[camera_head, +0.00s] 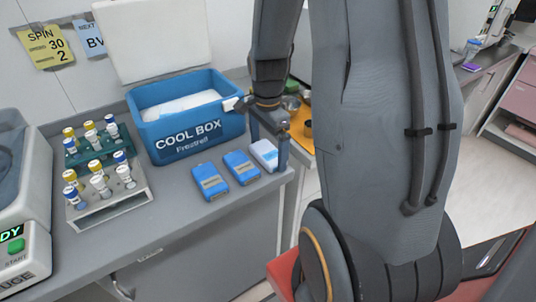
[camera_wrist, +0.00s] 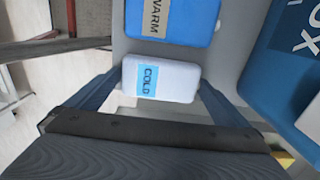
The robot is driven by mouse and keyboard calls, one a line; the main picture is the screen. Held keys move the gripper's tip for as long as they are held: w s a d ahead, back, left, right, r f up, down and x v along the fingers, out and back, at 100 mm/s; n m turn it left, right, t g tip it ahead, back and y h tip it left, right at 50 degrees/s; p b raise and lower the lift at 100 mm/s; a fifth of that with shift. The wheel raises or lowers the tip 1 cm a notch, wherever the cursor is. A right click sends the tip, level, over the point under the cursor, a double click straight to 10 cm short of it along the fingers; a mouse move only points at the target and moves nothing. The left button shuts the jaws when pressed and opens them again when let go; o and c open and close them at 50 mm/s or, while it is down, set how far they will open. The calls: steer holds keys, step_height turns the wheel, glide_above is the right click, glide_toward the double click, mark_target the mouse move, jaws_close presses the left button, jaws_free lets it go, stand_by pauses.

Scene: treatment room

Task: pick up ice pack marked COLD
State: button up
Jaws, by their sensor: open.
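The white ice pack marked COLD (camera_head: 264,153) lies on the grey counter near its right front corner, beside the blue packs. In the wrist view the COLD pack (camera_wrist: 175,80), with a light blue label, sits between the two fingers of my gripper (camera_wrist: 160,95). In the head view my gripper (camera_head: 268,140) points down at this pack. Its fingers stand at either side, apart from each other. I cannot tell whether they touch the pack. A blue pack labelled WARM (camera_wrist: 195,22) lies close beside it in the wrist view.
Two blue packs (camera_head: 241,167) (camera_head: 210,181) lie to the left. A blue cool box (camera_head: 190,128) with an open lid stands behind. Racks of capped tubes (camera_head: 112,200) and a centrifuge (camera_head: 22,240) are farther left. The counter's front edge is close. An orange tray (camera_head: 300,135) is at right.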

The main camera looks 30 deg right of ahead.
steer(key=c, duration=0.9)
